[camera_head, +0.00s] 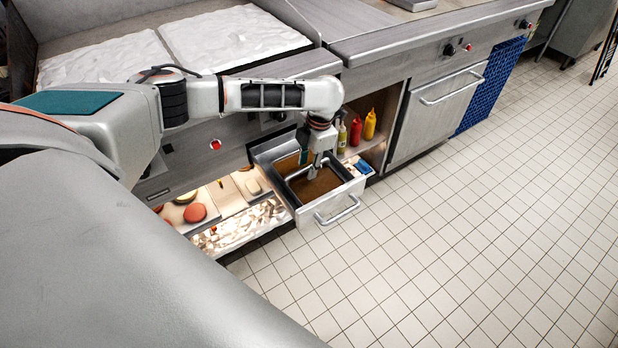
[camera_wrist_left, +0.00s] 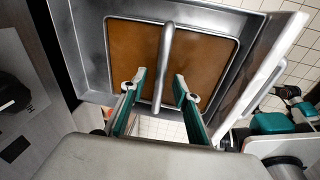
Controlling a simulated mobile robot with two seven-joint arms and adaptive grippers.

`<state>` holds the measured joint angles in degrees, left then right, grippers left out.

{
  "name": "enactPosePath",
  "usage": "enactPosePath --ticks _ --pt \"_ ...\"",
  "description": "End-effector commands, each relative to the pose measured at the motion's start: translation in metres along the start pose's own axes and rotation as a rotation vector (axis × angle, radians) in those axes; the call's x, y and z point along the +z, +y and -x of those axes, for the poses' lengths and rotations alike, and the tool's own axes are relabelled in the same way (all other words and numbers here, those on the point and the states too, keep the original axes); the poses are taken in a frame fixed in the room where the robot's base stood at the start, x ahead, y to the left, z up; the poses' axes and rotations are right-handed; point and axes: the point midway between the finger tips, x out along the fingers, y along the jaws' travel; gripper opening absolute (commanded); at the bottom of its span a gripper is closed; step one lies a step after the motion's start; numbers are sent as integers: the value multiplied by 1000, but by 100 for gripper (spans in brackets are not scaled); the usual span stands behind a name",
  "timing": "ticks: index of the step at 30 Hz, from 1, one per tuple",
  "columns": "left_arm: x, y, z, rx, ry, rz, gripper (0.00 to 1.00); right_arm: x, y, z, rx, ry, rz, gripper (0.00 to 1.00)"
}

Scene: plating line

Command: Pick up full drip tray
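The drip tray (camera_head: 322,184) is full of brown liquid and sits inside an open metal drawer (camera_head: 301,213). In the left wrist view the tray (camera_wrist_left: 200,60) has a grey bar handle (camera_wrist_left: 165,60) running across its middle above the liquid. My left gripper (camera_head: 314,168) reaches down over the tray from above. In the left wrist view its two teal-lined fingers (camera_wrist_left: 160,95) are apart, one on each side of the bar, with gaps visible between fingers and bar. Nothing is held.
The drawer's front handle (camera_head: 338,211) faces the tiled floor (camera_head: 450,230), which is clear. Squeeze bottles (camera_head: 369,124) stand in the open shelf right of the drawer. A lit shelf with food (camera_head: 195,212) lies to the left. The griddle counter (camera_head: 235,38) is behind.

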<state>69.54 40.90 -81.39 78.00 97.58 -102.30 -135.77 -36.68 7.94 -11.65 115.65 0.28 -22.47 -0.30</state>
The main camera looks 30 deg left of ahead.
Motion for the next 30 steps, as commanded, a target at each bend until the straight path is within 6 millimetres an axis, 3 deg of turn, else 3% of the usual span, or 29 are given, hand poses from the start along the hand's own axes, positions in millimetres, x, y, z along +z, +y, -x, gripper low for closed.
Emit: enactPosePath --ticks 3,7,12,16,30 --pt "-1 -1 -17 -2 4 0 31 -3 6 -4 10 10 5 40" --pt "0 -1 -19 -1 0 0 31 -14 12 -7 21 29 10 40" --pt "0 0 -18 -1 -1 0 31 -14 13 -7 21 28 10 40" --pt "0 -1 -18 -1 -1 0 0 -10 11 -6 17 20 9 40" --pt "0 0 -13 0 -2 1 0 -8 8 -4 12 15 10 40"
